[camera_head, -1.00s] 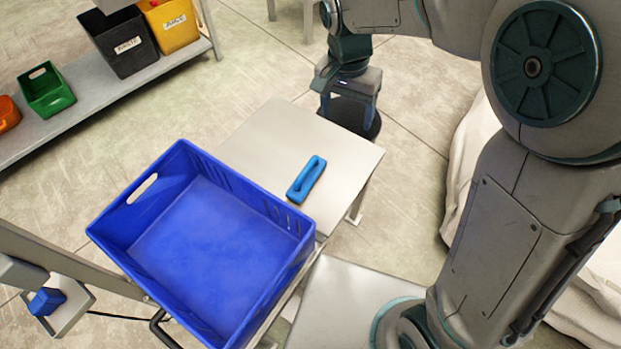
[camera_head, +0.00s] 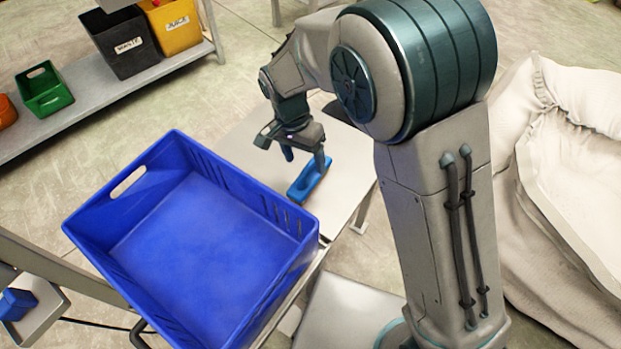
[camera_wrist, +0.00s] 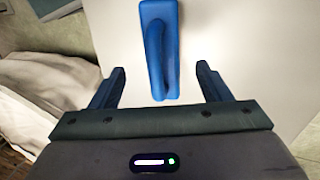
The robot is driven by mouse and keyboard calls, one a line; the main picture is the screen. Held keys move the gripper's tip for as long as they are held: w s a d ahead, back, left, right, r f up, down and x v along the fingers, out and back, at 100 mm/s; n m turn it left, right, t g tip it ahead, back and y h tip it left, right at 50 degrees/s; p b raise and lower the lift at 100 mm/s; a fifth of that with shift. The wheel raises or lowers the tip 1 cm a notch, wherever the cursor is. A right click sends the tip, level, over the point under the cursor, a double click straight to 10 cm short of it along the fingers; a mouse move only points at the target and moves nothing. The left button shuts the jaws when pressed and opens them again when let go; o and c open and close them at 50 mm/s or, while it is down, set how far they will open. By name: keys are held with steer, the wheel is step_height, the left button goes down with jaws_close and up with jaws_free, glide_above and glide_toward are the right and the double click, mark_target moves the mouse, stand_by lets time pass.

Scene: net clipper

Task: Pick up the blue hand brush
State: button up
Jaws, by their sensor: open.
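The blue hand brush (camera_head: 307,184) lies on the light grey table top, close to the blue crate's right side. It has a flat base and a raised handle. My gripper (camera_head: 305,158) is over the table at the brush, with its two fingers pointing down and apart. In the wrist view the brush (camera_wrist: 157,50) lies beyond and between the spread fingertips of my gripper (camera_wrist: 160,70). No contact shows there, and nothing is held. In the head view one finger partly covers the brush's far end.
The large empty blue crate (camera_head: 190,250) stands just left of the brush, its wall rising beside the table (camera_head: 240,142). A shelf with a black bin (camera_head: 125,42), a yellow bin (camera_head: 172,27) and a green bin (camera_head: 44,90) is at upper left. A white fabric bag (camera_head: 570,170) is at right.

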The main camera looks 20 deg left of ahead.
mark_target(306, 173)
steer(key=f, duration=0.1)
steer(key=f+b, duration=0.1)
steer(key=f, duration=0.1)
steer(key=f+b, duration=0.1)
steer(key=f, duration=0.1)
steer(key=shift+s+d+f, duration=0.15)
steer(key=shift+d+f, duration=0.05)
steer(key=shift+d, duration=0.15)
steer(key=c, duration=1.1)
